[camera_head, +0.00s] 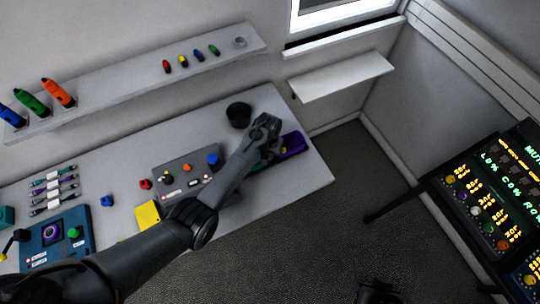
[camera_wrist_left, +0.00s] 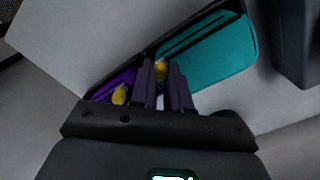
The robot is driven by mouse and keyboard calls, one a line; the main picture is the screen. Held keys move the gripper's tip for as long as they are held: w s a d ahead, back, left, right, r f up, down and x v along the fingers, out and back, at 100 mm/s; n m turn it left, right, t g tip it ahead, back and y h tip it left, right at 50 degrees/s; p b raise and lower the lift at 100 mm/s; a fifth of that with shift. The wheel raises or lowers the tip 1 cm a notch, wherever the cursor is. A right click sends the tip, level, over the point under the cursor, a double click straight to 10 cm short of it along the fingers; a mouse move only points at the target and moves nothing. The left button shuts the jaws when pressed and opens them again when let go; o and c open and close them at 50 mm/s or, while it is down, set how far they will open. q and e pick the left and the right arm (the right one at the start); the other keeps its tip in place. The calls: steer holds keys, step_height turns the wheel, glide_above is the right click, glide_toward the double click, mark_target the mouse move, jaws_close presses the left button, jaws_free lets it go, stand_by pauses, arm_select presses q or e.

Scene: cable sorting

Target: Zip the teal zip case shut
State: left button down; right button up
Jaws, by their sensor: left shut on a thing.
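The zip case lies at the right end of the long grey table. In the head view its purple part (camera_head: 291,144) shows to the right of my left gripper (camera_head: 270,143), and a little teal shows below it. In the left wrist view the teal panel (camera_wrist_left: 222,50) lies to the right and the purple part (camera_wrist_left: 118,82) to the left. My left gripper's fingers (camera_wrist_left: 162,82) are shut on a small yellow piece (camera_wrist_left: 161,69), which looks like a zip pull. Another yellow piece (camera_wrist_left: 119,95) lies on the purple part. A dark shape at the bottom edge looks like my right gripper (camera_head: 378,292); its jaws are unclear.
A black cup (camera_head: 239,115) stands behind my left gripper. A grey control box (camera_head: 185,174) with knobs and a yellow block (camera_head: 147,215) are to the left. A wall shelf (camera_head: 130,85) runs above the table. A lit panel (camera_head: 490,195) stands at far right.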

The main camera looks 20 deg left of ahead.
arm_select(q)
steer(key=c, duration=1.1)
jaws_free()
steer(key=shift+w+d, duration=0.1)
steer(key=shift+r, duration=0.1)
step_height(320, 180, up, 11)
steer(key=shift+f, duration=0.2)
